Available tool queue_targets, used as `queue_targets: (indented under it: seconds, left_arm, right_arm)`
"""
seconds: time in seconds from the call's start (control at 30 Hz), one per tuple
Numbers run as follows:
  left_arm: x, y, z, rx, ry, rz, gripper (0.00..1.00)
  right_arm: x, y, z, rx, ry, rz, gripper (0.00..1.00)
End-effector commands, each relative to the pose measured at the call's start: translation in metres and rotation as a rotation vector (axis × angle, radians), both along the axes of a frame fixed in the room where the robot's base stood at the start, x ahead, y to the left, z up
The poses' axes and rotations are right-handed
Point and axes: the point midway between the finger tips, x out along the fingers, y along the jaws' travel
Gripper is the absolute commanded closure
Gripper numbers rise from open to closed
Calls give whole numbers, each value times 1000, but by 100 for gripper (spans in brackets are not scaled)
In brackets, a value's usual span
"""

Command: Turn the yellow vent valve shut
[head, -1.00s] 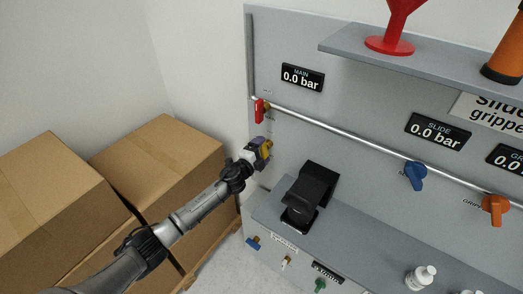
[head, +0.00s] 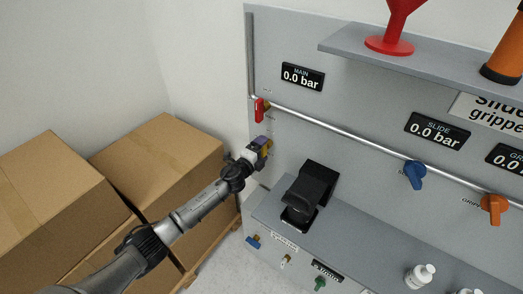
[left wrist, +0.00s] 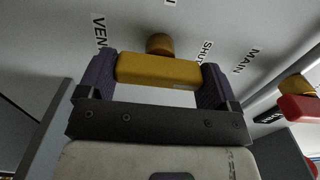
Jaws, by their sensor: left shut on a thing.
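The yellow vent valve handle (left wrist: 160,70) lies between the two purple fingers of my left gripper (left wrist: 158,82) in the left wrist view. The fingers are shut on its two ends. Its round hub (left wrist: 160,44) shows behind it, against the grey panel. The word "VENT" is on the panel to the left and "SHUT" is to the right of the hub. In the head view my left gripper (head: 260,145) is at the panel's left end, below the red main valve (head: 260,110), and mostly covers the yellow handle (head: 267,148). My right gripper is not in view.
A black device (head: 312,195) stands on the grey bench ledge to the right of my left gripper. Cardboard boxes (head: 165,165) stand left of the panel, close to my left arm. A blue valve (head: 415,175) and an orange valve (head: 494,208) are farther right. The main gauge reads 0.0 bar.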

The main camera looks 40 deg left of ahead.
Motion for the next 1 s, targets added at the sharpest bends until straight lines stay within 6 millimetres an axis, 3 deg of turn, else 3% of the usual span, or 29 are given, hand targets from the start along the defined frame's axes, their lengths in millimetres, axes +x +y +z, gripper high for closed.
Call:
queue_targets:
  seconds: [0.03,0.07,0.2,0.57,1.0]
  left_arm:
    - [0,-1,0,-1,0,-2,39]
    - [0,-1,0,-1,0,-2,12]
    - [0,0,0,-1,0,-1,0]
    - [-8,-1,1,-1,0,-1,0]
    - [-82,-6,0,-1,3,-2,0]
  right_arm:
    - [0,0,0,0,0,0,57]
    - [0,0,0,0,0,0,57]
    - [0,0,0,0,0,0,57]
    - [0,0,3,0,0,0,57]
    - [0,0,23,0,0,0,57]
